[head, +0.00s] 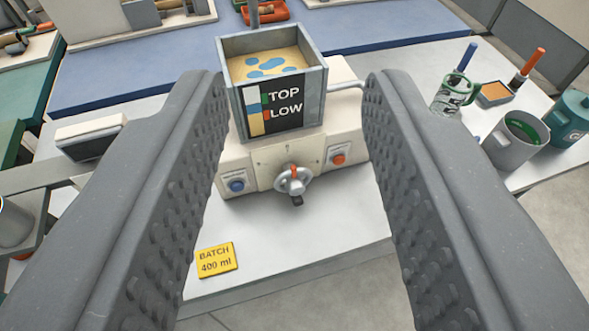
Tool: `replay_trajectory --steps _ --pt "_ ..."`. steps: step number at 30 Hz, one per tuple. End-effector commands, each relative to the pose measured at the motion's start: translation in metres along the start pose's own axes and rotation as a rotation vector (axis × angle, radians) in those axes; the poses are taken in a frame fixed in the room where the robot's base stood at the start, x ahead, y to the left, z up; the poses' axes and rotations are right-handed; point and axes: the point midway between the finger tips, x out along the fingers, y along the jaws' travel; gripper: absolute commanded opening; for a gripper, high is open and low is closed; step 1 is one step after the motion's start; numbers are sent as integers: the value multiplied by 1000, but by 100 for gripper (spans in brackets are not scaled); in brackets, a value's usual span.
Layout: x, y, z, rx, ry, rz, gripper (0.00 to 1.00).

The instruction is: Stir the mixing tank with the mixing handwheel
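The mixing tank (313,79) is a square grey box with a TOP/LOW label on its front, on top of a cream machine. It holds yellowish liquid (259,63) with blue patches. A handwheel (293,181), round and metallic with an orange mark at its top and a dark knob at its bottom, sits on the machine's front face. My gripper (292,90) is open and empty. Its two dark, studded fingers frame the tank and machine to left and right. The handwheel shows between them, with no visible contact.
A blue button (236,186) and a red button (338,159) flank the handwheel. A yellow BATCH 400 ml card (216,260) lies in front. Mugs (515,140), a patterned cup (454,94) and brushes stand at right. A dark-faced box (90,138) stands at left. The front tabletop is mostly clear.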

Motion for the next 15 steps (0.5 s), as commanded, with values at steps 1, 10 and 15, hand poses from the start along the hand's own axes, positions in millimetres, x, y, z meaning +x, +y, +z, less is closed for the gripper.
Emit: replay_trajectory --steps 1,10,15 --pt "0 0 0 0 1 0 36" --pt "0 0 0 0 0 0 36" --pt "16 6 9 -15 -8 13 56"
